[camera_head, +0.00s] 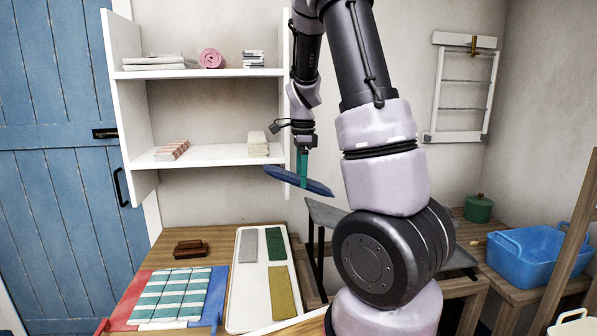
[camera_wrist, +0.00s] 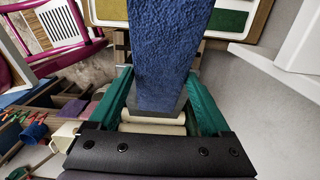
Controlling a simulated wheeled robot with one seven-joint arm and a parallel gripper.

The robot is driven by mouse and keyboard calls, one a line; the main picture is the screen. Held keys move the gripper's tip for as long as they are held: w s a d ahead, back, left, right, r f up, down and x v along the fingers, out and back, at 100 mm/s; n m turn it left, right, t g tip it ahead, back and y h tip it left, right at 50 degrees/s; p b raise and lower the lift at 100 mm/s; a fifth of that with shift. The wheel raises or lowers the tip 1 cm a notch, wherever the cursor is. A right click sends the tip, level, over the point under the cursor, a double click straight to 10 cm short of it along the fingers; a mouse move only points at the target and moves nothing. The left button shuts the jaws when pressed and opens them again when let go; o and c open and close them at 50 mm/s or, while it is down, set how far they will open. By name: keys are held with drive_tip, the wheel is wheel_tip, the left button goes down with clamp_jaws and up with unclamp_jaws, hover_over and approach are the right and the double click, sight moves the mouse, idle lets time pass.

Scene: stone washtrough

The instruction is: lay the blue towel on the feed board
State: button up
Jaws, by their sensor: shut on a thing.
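My gripper (camera_head: 302,170) is shut on the blue towel (camera_head: 286,179), which hangs in the air as a flat, slightly tilted slab in front of the shelf. In the wrist view the towel (camera_wrist: 162,50) runs away from between the green fingers. A grey sloping board (camera_head: 325,212) on a dark stand is below and to the right of the towel, apart from it. It may be the feed board, but my arm hides much of it.
A white tray (camera_head: 237,304) with grey, green and yellow cloths lies on the wooden table. Striped cloths (camera_head: 170,296) and a brown block (camera_head: 190,248) are left of it. A white shelf (camera_head: 205,157) stands behind. A blue tub (camera_head: 540,262) and green pot (camera_head: 478,208) are at right.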

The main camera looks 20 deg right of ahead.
sight(311, 181)
drive_tip(key=d+f, duration=0.1)
drive_tip(key=f, duration=0.2)
drive_tip(key=d+f, duration=0.1)
drive_tip(key=f, duration=0.1)
drive_tip(key=shift+s+d+f, duration=0.15)
drive_tip(key=shift+s+d, duration=0.2)
drive_tip(key=shift+s, duration=0.05)
drive_tip(key=shift+s+d+f, duration=0.3)
drive_tip(key=shift+d+f, duration=0.4)
drive_tip(key=shift+d, duration=0.35)
drive_tip(key=shift+s+d+f, duration=0.3)
drive_tip(key=shift+d+f, duration=0.4)
drive_tip(key=shift+d, duration=0.3)
drive_tip(key=shift+s+d+f, duration=0.3)
drive_tip(key=shift+d+f, duration=0.4)
drive_tip(key=shift+d, duration=0.35)
drive_tip(key=o, duration=1.6)
drive_tip(key=shift+c, duration=0.2)
drive_tip(key=shift+r, duration=0.1)
wheel_tip(311, 181, up, 11)
drive_tip(key=shift+d, duration=0.15)
drive_tip(key=shift+f, duration=0.2)
